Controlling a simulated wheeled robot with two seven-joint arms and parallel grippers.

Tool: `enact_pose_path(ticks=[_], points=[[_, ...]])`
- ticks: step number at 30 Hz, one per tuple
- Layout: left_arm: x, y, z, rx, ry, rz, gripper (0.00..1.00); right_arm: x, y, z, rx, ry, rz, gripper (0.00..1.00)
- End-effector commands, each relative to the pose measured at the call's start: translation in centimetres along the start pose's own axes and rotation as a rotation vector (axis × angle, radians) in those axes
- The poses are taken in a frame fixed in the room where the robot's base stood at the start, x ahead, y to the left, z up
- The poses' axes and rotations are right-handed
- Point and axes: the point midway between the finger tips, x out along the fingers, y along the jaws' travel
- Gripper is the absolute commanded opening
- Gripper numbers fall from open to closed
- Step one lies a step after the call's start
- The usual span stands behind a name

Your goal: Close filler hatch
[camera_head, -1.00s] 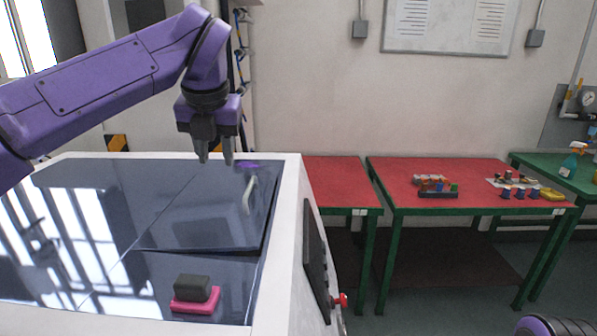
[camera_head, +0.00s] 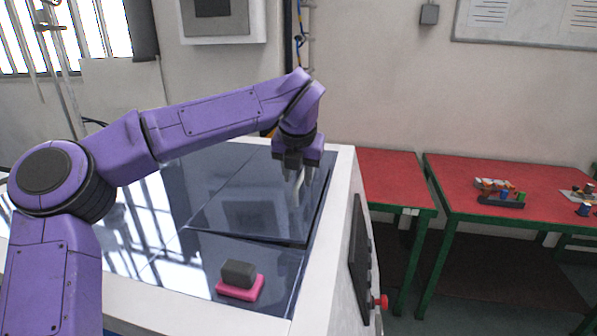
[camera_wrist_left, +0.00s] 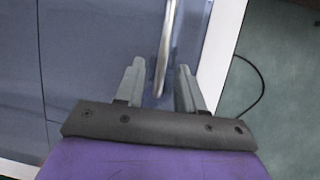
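The filler hatch (camera_head: 245,212) is a dark glossy panel in the top of the white-edged generator (camera_head: 345,195). A dark line runs along its near edge; I cannot tell how far it is raised. Its pale curved handle (camera_head: 298,190) is near its right side. My left gripper (camera_head: 291,174) points down at the handle in the head view. In the left wrist view, the open fingers of the left gripper (camera_wrist_left: 160,68) stand on either side of the handle (camera_wrist_left: 168,40), with gaps visible. My right gripper is out of view.
A pink and dark-grey block (camera_head: 240,282) lies on the generator top near the hatch's front edge. A red knob (camera_head: 380,302) sticks out of the generator's right side. Red-topped tables (camera_head: 395,180) stand to the right, one holding small items.

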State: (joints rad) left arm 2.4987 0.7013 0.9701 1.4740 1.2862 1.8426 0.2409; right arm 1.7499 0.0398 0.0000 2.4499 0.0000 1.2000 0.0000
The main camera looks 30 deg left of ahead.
Motion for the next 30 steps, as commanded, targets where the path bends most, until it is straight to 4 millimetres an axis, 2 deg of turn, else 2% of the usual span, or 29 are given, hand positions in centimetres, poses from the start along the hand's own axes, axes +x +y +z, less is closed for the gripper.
enact_pose_path(ticks=[2,3,6,12,19,27,28,30], points=[[0.0,0.0,0.0,0.0,0.0,0.0,0.38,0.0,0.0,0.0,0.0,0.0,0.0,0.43],[0.0,0.0,0.0,0.0,0.0,0.0,0.32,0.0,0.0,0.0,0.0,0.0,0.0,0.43],[0.0,0.0,0.0,0.0,0.0,0.0,0.0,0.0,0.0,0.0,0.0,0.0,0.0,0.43],[0.0,0.0,0.0,0.001,-0.001,0.003,0.0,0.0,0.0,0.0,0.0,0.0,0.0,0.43],[2.2,-1.0,-0.9,0.042,0.0,0.101,0.0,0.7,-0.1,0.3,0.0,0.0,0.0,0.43],[2.6,-1.1,-1.1,0.047,0.01,0.112,0.0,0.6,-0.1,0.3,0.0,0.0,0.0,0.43],[2.6,-1.1,-1.2,0.047,0.012,0.112,0.22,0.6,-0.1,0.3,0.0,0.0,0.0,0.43],[2.6,-1.2,-1.2,0.047,0.011,0.111,0.38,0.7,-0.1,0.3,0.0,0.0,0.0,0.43]])
